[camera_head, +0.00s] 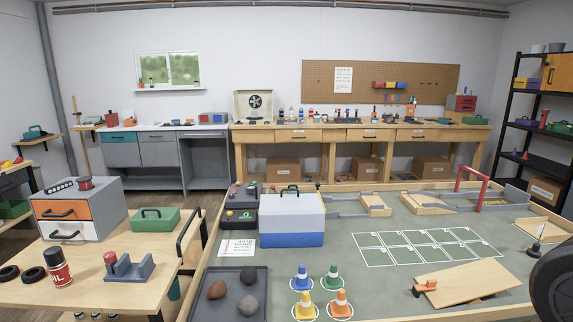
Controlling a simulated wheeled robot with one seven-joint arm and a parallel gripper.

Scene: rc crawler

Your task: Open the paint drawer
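No drawer carries a label that I can read, so I cannot tell which is the paint drawer. A small grey cabinet (98,206) on the near left table has an orange drawer (62,209) above a white drawer (68,231), both with dark handles and both looking shut. The wooden back bench (300,127) has several shut wooden drawers, one near its middle (370,135). Small bottles (291,114) stand on that bench. A grey cabinet at the back left has a teal drawer (119,137), also shut. My gripper is not in view.
A red spray can (58,268) and green box (153,220) stand on the left table (100,253). The large green-topped table holds a blue-and-white cooler (291,220), cones (333,277) and ramps (465,283). A large dark round shape (556,285) fills the lower right edge.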

